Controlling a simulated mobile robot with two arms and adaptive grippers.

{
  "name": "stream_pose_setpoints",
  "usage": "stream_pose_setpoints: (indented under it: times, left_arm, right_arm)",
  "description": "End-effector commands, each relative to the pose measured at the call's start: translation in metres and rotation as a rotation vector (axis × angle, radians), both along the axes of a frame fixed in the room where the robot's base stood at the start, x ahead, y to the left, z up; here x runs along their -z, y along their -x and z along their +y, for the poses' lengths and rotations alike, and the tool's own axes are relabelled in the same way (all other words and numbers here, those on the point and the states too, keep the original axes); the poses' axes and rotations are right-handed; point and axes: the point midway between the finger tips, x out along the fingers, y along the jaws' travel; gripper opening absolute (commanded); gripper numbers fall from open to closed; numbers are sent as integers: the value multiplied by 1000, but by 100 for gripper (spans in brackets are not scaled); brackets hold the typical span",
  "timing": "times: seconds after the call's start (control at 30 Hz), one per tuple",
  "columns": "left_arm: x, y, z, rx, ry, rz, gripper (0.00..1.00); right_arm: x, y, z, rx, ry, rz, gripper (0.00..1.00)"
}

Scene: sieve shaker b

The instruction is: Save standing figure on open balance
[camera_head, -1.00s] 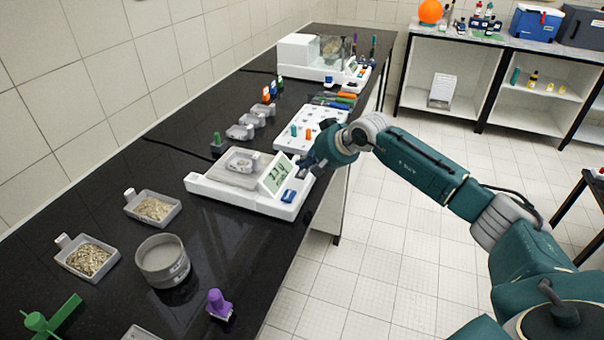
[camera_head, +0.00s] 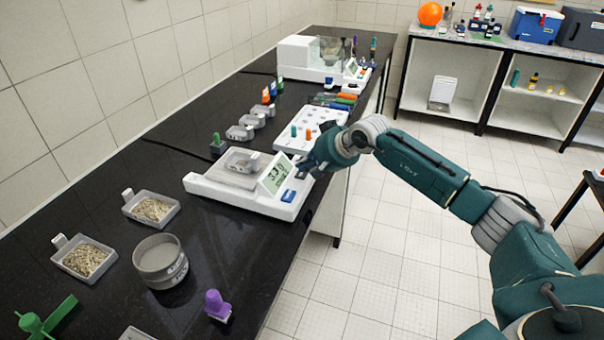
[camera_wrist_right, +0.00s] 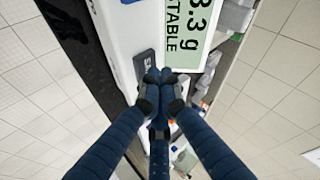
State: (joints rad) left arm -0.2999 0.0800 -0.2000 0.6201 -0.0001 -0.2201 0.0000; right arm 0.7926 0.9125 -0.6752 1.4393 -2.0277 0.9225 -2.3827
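The open balance (camera_head: 240,200) stands on the black bench with a grey dish (camera_head: 241,161) on its pan. Its tilted display (camera_head: 275,174) shows a figure ending in ".3 g" with STABLE below it in the right wrist view (camera_wrist_right: 190,32); the leading digit is partly cut off. A dark key (camera_wrist_right: 147,66) with partly hidden lettering starting "SA" lies beside the display. A blue key (camera_head: 288,195) is nearer the front. My right gripper (camera_wrist_right: 158,80) is shut and empty, its fingertips over the dark key's edge; contact cannot be told. It also shows in the head view (camera_head: 308,164). My left gripper is not in view.
A white rack (camera_head: 290,138) is close behind the balance. A round sieve (camera_head: 160,262), sample trays (camera_head: 150,208) and a purple-handled item (camera_head: 217,305) stand nearer. An enclosed balance (camera_head: 320,62) is at the far end. Floor right of the bench is open.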

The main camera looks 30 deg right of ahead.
Motion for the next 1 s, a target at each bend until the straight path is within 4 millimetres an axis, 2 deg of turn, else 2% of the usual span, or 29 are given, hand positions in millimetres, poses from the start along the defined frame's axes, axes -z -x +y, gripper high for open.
stream_pose_setpoints:
  times: [1.0]
  left_arm:
    - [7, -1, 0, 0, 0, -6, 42]
  right_arm:
    - [6, 0, 0, 1, 1, 2, 0]
